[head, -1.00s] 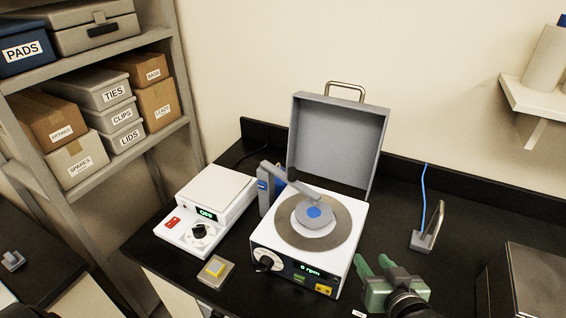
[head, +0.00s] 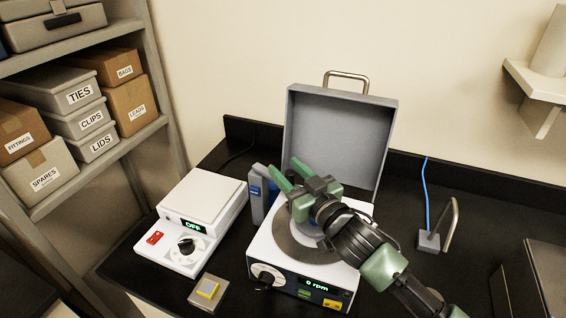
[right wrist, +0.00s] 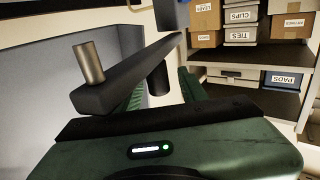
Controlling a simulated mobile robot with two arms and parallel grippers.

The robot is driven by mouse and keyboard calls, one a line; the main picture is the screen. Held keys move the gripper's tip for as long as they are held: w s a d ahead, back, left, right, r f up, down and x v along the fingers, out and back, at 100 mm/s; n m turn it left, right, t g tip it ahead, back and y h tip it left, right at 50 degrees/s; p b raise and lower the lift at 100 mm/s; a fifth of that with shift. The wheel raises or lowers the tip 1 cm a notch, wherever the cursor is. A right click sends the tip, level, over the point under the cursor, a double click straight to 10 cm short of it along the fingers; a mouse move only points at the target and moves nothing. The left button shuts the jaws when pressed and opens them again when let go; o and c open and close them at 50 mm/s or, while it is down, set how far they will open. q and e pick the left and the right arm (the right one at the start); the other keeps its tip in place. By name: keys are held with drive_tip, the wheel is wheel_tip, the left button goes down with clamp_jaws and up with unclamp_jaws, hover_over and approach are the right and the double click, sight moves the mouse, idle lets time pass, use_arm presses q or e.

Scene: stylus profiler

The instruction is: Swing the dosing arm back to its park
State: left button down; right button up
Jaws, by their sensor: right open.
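The dosing arm's blue-grey post (head: 258,195) stands at the left of the white spinner (head: 262,250). In the head view, my right gripper covers most of the arm's bar. In the right wrist view the dark bar (right wrist: 125,75) slants across the front of my right gripper, with a metal peg (right wrist: 89,62) standing on its near end. My right gripper (head: 288,175) is open above the spinner's turntable (head: 285,238), its fingers pointing towards the post. The bar passes in front of one finger; I cannot tell whether they touch. My left gripper is out of view.
The spinner's grey lid (head: 340,135) stands open behind the turntable. A grey stand (head: 429,241) with a blue cable is at right. Shelves with boxes (head: 79,95) are at far left.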

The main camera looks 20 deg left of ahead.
drive_tip(key=shift+x, duration=1)
clamp_jaws()
idle(0.8)
